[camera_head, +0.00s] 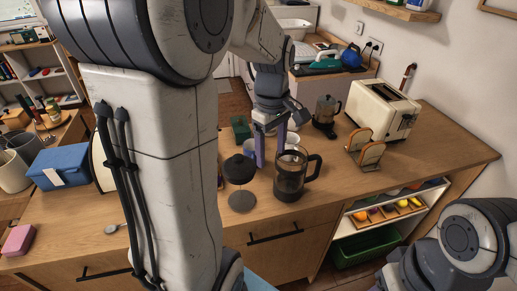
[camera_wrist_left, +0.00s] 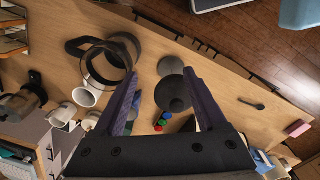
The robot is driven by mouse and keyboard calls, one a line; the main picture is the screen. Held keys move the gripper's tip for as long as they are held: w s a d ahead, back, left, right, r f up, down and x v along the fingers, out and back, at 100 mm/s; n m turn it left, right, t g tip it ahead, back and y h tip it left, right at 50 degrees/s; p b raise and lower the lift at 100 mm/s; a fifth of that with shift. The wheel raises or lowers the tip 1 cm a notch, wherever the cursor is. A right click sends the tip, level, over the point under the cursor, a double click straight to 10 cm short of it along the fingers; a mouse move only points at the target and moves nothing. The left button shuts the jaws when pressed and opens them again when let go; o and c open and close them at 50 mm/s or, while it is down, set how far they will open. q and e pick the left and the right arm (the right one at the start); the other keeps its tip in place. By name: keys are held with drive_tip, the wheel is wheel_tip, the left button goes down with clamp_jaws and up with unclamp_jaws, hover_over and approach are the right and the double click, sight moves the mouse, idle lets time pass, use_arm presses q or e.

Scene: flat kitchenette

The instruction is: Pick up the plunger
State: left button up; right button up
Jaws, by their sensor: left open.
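The plunger (camera_head: 240,169) stands on the wooden counter, with a dark domed lid and a grey disc (camera_head: 242,201) showing below it. In the left wrist view the plunger (camera_wrist_left: 172,94) appears between the fingers, nearer the right one. My left gripper (camera_head: 268,147) points down, open and empty, above the counter just behind and right of the plunger, apart from it. The glass French press jug (camera_head: 290,178) stands right of the plunger; it also shows in the left wrist view (camera_wrist_left: 108,62). My right arm shows at lower right; its gripper is out of view.
A moka pot (camera_head: 326,112), a cream toaster (camera_head: 382,110) and a toast rack (camera_head: 366,152) stand to the right. A blue box (camera_head: 60,167) and a pink block (camera_head: 19,240) lie at left. White cups (camera_wrist_left: 83,96) stand near the jug. The counter's front edge is clear.

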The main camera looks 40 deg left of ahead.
use_arm(q)
drive_tip(key=a+r+n, duration=0.1)
drive_tip(key=a+n, duration=0.1)
drive_tip(key=a, duration=0.1)
drive_tip(key=a+r+n+p, duration=0.1)
drive_tip(key=a+n, duration=0.1)
drive_tip(key=a, duration=0.1)
drive_tip(key=a+r+n, duration=0.1)
drive_tip(key=a+n, duration=0.1)
drive_tip(key=a, duration=0.1)
drive_tip(key=shift+s+a, duration=0.25)
drive_tip(key=shift+a, duration=0.1)
drive_tip(key=shift+s+a+f+n+p, duration=0.1)
drive_tip(key=shift+a+f+n+p, duration=0.1)
drive_tip(key=shift+a+n+p, duration=0.25)
hover_over(238, 157)
drive_tip(key=f, duration=0.4)
drive_tip(key=shift+a+f, duration=0.25)
drive_tip(key=shift+a, duration=0.05)
drive_tip(key=shift+d+f+p, duration=0.1)
drive_tip(key=shift+f+p, duration=0.35)
drive_tip(key=shift+f, duration=0.15)
wheel_tip(238, 157, down, 4)
drive_tip(key=shift+d+f+p, duration=0.1)
drive_tip(key=shift+f+p, duration=0.1)
drive_tip(key=shift+p, duration=0.35)
use_arm(e)
wheel_tip(238, 157, up, 5)
drive_tip(key=shift+s+a, duration=0.1)
